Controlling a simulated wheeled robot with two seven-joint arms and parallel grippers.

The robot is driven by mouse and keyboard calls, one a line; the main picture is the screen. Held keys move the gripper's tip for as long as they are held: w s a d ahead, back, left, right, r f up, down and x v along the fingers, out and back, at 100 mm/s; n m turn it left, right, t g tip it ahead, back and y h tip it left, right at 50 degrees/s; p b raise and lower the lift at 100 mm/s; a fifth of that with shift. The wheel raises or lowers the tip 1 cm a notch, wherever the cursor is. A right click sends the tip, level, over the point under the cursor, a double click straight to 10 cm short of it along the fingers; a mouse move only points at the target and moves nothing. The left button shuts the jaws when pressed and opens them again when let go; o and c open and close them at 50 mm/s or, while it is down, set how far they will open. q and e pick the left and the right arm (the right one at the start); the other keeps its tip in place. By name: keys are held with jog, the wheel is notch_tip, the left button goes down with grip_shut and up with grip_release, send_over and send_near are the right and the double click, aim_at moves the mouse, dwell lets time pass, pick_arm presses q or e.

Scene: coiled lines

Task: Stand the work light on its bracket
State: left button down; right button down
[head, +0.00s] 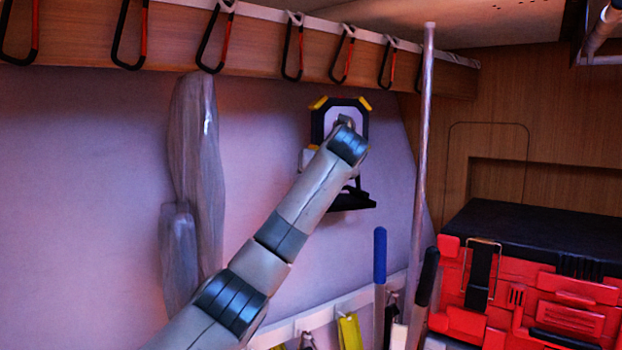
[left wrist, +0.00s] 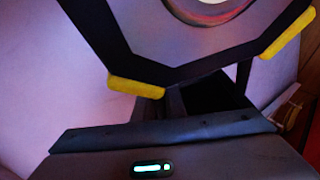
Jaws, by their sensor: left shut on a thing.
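The work light (head: 318,122) has a dark frame with yellow corners and is in front of the pale wall in the head view. It also fills the top of the left wrist view (left wrist: 210,69), seen close up. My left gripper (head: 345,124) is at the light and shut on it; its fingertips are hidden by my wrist. The black bracket (head: 352,202) juts from the wall just below the light. My wrist partly hides the space between them, so I cannot tell whether they touch. My right gripper is out of view.
Several carabiners (head: 216,38) hang from the wooden rail above. Grey wrapped bundles (head: 193,150) hang at left. A tall pale pole (head: 422,140) stands right of the light. Blue-handled (head: 380,255) and black-handled tools stand below, near a red case (head: 530,300) with a black top.

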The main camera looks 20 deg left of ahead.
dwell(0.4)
pick_arm(q)
jog(key=shift+f, duration=0.45)
dwell(0.6)
jog(key=c, duration=1.7)
grip_release()
jog(key=shift+s, duration=0.1)
jog(key=shift+c, duration=0.2)
jog(key=shift+f, duration=0.3)
jog(key=shift+s+d+b, duration=0.15)
jog(key=shift+b, duration=0.25)
jog(key=b+v, duration=0.9)
jog(key=v, duration=0.8)
jog(key=shift+r, duration=0.45)
jog(key=shift+s, duration=0.1)
jog(key=shift+f, duration=0.1)
